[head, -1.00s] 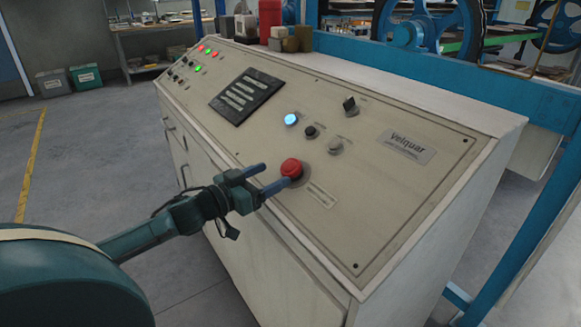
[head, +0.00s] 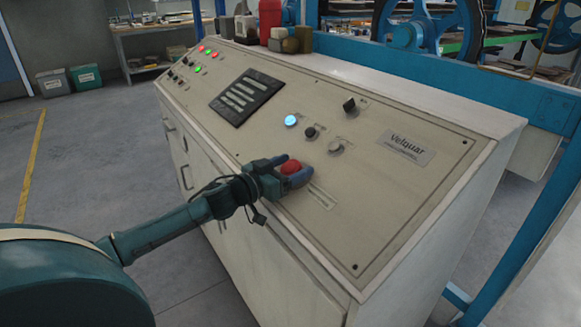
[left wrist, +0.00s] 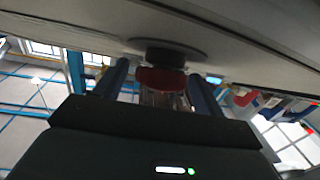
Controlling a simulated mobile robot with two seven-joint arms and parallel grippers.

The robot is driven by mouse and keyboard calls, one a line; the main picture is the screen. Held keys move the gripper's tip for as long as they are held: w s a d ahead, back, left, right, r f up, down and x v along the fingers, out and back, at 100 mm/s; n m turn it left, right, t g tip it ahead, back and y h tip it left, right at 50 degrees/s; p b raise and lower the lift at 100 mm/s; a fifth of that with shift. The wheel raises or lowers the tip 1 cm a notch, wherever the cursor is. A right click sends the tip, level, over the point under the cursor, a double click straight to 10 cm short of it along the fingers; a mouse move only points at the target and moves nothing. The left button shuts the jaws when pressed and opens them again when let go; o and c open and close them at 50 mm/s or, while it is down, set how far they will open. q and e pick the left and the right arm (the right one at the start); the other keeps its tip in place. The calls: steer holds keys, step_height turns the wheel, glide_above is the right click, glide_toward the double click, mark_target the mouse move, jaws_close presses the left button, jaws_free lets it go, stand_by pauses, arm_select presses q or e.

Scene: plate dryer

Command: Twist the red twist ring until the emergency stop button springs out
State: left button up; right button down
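The red emergency stop button (head: 291,167) sits on the sloping face of the cream control panel. I cannot tell its red twist ring apart from the red head. My left gripper (head: 284,172) has reached the button, with one finger on each side of it. In the left wrist view the red head (left wrist: 160,79) lies between the two blue fingers, below a dark round collar (left wrist: 165,53). My left gripper (left wrist: 160,88) is open, with narrow gaps seeming to show beside the red head. My right gripper is in neither view.
The cream panel (head: 400,200) also carries a lit blue button (head: 291,120), a small black button (head: 311,131), a grey knob (head: 336,147) and a black selector switch (head: 349,104). A blue machine frame (head: 340,55) stands behind. The panel around the red button is flat.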

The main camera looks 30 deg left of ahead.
arm_select(q)
steer(key=c, duration=0.9)
steer(key=shift+m+h, duration=0.3)
steer(key=shift+m, duration=0.1)
steer(key=shift+r+m+g+h+p, duration=0.1)
steer(key=shift+m+g+h+p, duration=0.55)
steer(key=shift+m+h, duration=0.5)
steer(key=m+g+h, duration=0.3)
steer(key=m+h, duration=0.1)
steer(key=m, duration=0.1)
steer(key=shift+m, duration=0.35)
steer(key=shift+s+m+g+h, duration=0.1)
steer(key=shift+m+g+h, duration=0.5)
steer(key=shift+g, duration=0.15)
steer(key=shift+d+f, duration=0.1)
steer(key=shift+f, duration=0.1)
